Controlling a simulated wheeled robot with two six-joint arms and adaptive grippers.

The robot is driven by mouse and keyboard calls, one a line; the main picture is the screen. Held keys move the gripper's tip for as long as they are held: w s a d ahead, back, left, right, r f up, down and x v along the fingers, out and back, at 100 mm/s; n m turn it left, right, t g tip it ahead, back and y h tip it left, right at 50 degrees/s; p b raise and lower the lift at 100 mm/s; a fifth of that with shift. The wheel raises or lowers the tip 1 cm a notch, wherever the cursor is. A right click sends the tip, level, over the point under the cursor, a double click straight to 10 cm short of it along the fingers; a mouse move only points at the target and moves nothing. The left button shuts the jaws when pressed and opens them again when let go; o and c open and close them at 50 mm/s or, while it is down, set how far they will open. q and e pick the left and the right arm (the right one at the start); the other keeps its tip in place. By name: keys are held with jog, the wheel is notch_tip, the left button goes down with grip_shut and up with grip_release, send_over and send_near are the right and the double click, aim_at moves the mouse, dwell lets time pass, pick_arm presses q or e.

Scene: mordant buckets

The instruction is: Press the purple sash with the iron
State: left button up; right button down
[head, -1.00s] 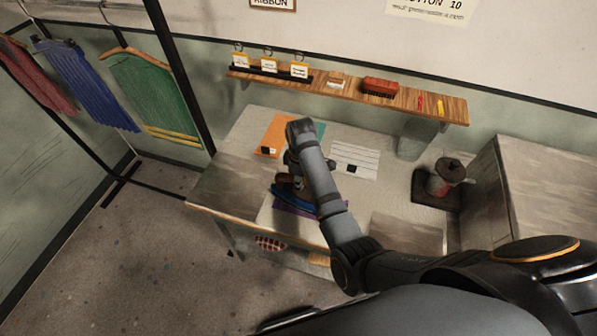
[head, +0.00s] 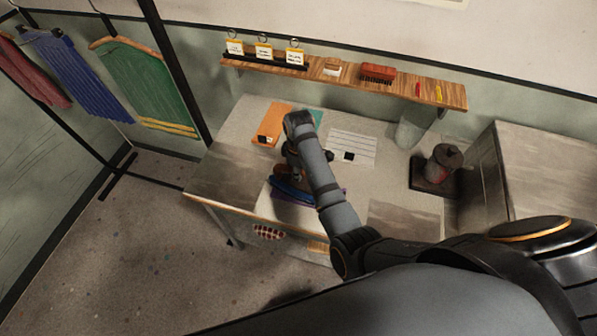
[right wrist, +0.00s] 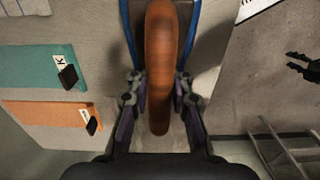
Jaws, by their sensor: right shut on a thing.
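The purple sash (head: 290,200) lies on the table near its front edge in the head view, and the iron covers much of it. The blue iron (head: 284,188) sits on or just above the sash; I cannot tell whether they touch. My right gripper (right wrist: 160,100) is shut on the iron's brown handle (right wrist: 160,45), with one finger on each side. The arm hides part of the iron and sash. A dark two-pronged shape at the right edge of the right wrist view looks like my left gripper (right wrist: 298,66), with its prongs apart and empty.
Orange cloth (head: 271,124), teal cloth (head: 316,116) and a lined sheet (head: 354,146) lie behind the iron. A wooden shelf (head: 340,80) runs above. The table's left end is clear.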

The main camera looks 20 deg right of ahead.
jog(key=shift+f, duration=0.5)
dwell(2.8)
jog(key=shift+r, duration=2.55)
notch_tip(320, 180, down, 5)
jog(key=shift+f, duration=0.1)
jog(key=shift+r, duration=0.3)
jog(key=shift+f, duration=0.1)
